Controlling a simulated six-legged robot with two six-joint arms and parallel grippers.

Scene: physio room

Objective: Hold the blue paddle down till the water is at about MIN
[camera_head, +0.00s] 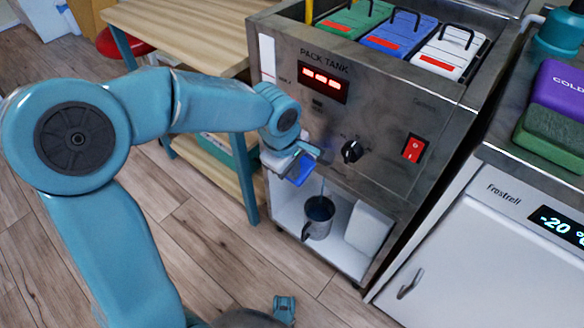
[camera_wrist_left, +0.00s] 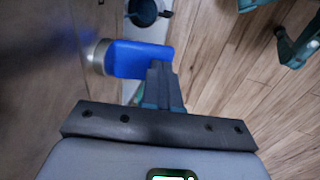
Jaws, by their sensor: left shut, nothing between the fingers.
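The blue paddle (camera_head: 301,172) sticks out from the front of the steel PACK TANK (camera_head: 375,120); it is large in the left wrist view (camera_wrist_left: 138,60). My left gripper (camera_head: 306,150) is shut and empty, with its fingertips at the paddle; in the wrist view its fingers (camera_wrist_left: 162,84) overlap the paddle's edge. A thin stream of water falls below the paddle into a grey metal mug (camera_head: 318,218), which holds dark liquid. The pale level gauge (camera_head: 267,58) is at the tank's upper left; its mark and water level are too small to read. My right gripper is not seen.
Green, blue and white packs (camera_head: 452,52) sit in the tank's top. A black knob (camera_head: 352,151) and red switch (camera_head: 414,148) are right of the paddle. A wooden table (camera_head: 190,30) stands left, a white freezer (camera_head: 500,260) right. A white block (camera_head: 368,228) is beside the mug.

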